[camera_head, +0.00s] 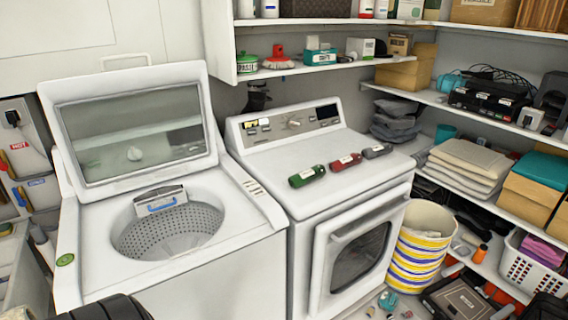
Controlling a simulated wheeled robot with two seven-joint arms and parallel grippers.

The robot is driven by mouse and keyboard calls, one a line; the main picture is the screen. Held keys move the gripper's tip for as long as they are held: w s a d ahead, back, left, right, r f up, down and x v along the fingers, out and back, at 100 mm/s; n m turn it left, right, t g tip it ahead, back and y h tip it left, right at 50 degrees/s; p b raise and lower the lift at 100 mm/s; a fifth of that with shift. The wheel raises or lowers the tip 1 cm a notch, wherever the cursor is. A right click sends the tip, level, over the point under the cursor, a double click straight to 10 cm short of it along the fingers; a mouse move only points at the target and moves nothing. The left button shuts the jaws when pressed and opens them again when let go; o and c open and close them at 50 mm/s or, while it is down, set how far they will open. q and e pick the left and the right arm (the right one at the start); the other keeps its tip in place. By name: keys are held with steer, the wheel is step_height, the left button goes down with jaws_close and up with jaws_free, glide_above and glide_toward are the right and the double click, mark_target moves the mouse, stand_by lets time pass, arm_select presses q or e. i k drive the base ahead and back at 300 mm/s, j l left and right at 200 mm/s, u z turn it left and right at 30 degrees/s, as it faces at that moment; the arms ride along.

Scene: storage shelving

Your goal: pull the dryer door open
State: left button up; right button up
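The dryer (300,184) is the white machine at the centre, with a control panel along its back edge. Its front door (322,270) looks shut. The door has a dark window (360,256) and a pale handle bar (368,219) across its top. No gripper touches the door. Dark parts, probably my own arms, show at the bottom left and bottom right edges, but no gripper fingertips are visible.
A washer (215,268) with its lid (135,130) raised stands left of the dryer. A striped basket (424,245) stands close to the door's right side. Several small items lie on the dryer top. Shelves (440,98) line the right wall. Floor clutter lies at the lower right.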

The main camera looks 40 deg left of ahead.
mark_target(354, 246)
steer(key=i+j+u, duration=0.1)
steer(key=i+u, duration=0.2)
steer(key=u, duration=0.2)
steer(key=i+u, duration=0.45)
steer(key=i+l+u, duration=0.15)
steer(key=u, duration=0.35)
steer(key=i+l+u, duration=0.1)
steer(key=i+l, duration=0.5)
steer(key=i, duration=0.1)
